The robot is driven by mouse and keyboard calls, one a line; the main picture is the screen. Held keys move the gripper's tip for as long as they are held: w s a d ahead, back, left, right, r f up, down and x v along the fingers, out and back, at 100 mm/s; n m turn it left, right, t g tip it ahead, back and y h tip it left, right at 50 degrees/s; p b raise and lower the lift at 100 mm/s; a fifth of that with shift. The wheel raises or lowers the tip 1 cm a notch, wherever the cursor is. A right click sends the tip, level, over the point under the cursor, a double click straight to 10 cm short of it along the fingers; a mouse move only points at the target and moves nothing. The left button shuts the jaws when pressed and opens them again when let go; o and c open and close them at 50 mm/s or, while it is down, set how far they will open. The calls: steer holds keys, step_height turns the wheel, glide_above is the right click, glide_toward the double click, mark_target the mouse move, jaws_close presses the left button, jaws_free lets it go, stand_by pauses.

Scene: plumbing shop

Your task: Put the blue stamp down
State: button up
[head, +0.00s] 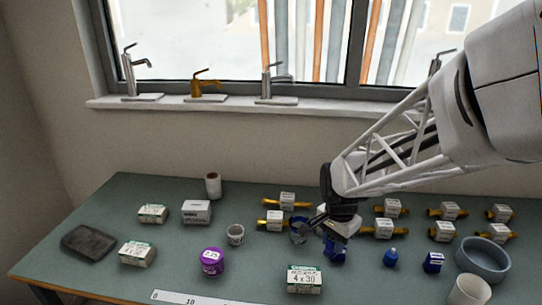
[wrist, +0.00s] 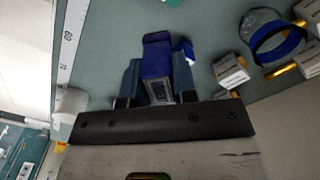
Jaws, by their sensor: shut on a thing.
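My gripper (head: 338,236) reaches down over the right half of the green bench. It is shut on the blue stamp (head: 336,252), whose lower part shows just beneath the fingers. In the wrist view, the blue stamp (wrist: 157,58) sits between the two fingers of my gripper (wrist: 157,80), with a pale printed label on its near side. I cannot tell whether its underside touches the bench.
Right of the stamp stand a small blue bottle (head: 390,259), a dark blue box (head: 433,262) and a grey-blue bowl (head: 483,259). Brass fittings with boxes (head: 384,229) lie behind. A blue-lined ring (head: 298,230) is left, a green-white box (head: 304,279) in front, a purple tub (head: 211,262) farther left.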

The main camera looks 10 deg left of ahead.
steer(key=w+a+n, duration=0.2)
steer(key=a+n, duration=0.1)
steer(key=a, duration=0.8)
steer(key=w+a+r+n, duration=0.1)
steer(key=w+a+n, duration=0.1)
steer(key=a, duration=1)
steer(key=w+a+n, duration=0.2)
steer(key=a+n, duration=0.1)
steer(key=a, duration=0.9)
steer(key=shift+w+r+n, duration=0.2)
steer(key=shift+w+n, duration=0.1)
steer(key=shift+a, duration=0.15)
glide_above(196, 205)
steer(key=shift+f, duration=0.7)
steer(key=shift+f, duration=1.8)
steer(key=shift+f, duration=0.15)
steer(key=o, duration=0.9)
